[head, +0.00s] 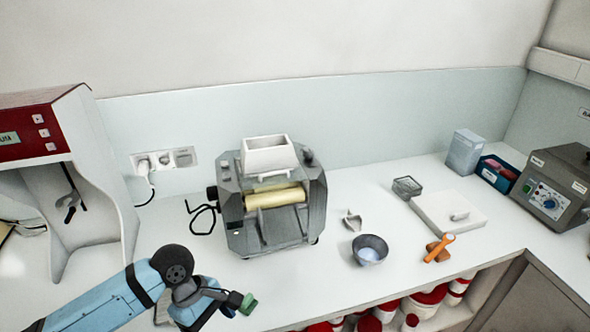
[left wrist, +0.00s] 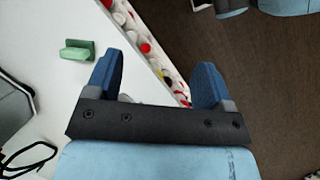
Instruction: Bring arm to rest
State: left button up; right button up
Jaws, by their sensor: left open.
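My left arm comes in from the lower left in the head view, reaching over the front of the white counter.
The roller mill (head: 275,200) stands mid-counter. To its right are a grey bowl (head: 370,250), an orange tool (head: 438,248), a white slab (head: 447,212) and a grey control box (head: 553,185). A red-and-white cabinet (head: 70,160) stands left. Red-lidded jars (head: 425,298) fill the shelf below.

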pick_arm(q)
jog(key=s+d+f+m+t+h, duration=0.3)
jog(key=d+f+m+t, duration=0.2)
jog(key=f+m+t, duration=0.3)
jog(key=s+a+f+m+t+y, duration=0.3)
jog(key=s+a+f+m+t, duration=0.2)
jog(key=s+a+f+m, duration=0.1)
jog(key=s+a+m, duration=0.1)
jog(key=s+a, duration=0.1)
jog(key=s, duration=0.1)
jog(key=shift+s+a+f+y, duration=0.25)
jog(key=shift+a+f+y, duration=0.05)
jog(key=shift+f+y, duration=0.1)
